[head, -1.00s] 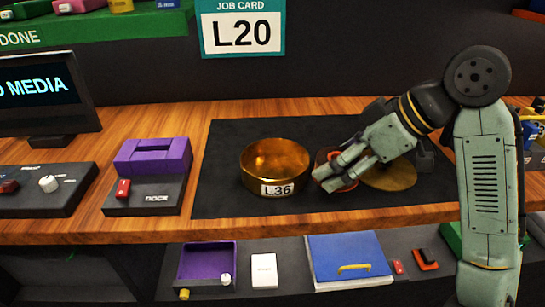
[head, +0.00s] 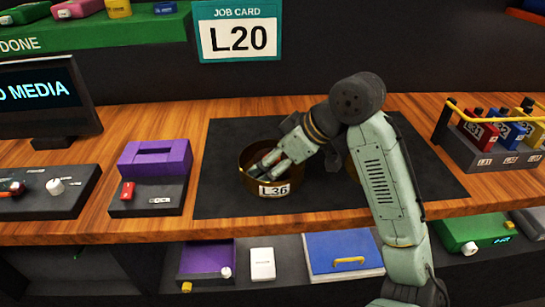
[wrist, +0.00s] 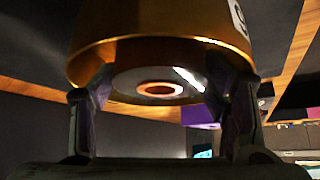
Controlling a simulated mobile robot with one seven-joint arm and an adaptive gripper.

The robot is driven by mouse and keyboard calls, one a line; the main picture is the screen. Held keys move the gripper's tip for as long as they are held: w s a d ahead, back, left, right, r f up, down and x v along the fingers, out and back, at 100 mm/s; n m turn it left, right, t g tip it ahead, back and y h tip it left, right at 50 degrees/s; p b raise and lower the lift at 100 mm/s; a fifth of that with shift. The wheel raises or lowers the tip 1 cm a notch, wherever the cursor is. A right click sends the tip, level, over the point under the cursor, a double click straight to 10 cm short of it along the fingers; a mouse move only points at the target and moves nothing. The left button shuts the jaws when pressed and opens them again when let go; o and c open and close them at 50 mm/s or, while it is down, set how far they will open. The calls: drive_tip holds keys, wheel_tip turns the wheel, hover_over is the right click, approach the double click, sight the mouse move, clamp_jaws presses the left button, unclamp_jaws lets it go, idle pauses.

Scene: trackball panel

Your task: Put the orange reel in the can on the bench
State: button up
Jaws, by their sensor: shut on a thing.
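The can's gold wall (wrist: 150,22) shows around and beyond the reel. In the head view the reel is mostly hidden by the fingers and the can's wall.
A flat gold disc (head: 352,168) lies on the mat, partly behind my arm. A purple-topped dock (head: 155,160) stands left of the mat (head: 225,150). A rack of labelled items (head: 490,150) stands at the right. The mat's right part is clear.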

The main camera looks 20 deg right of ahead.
drive_tip(key=shift+f, duration=0.15)
drive_tip(key=o, duration=1)
drive_tip(key=shift+o, duration=0.2)
drive_tip(key=b+v, duration=0.2)
drive_tip(key=v, duration=1)
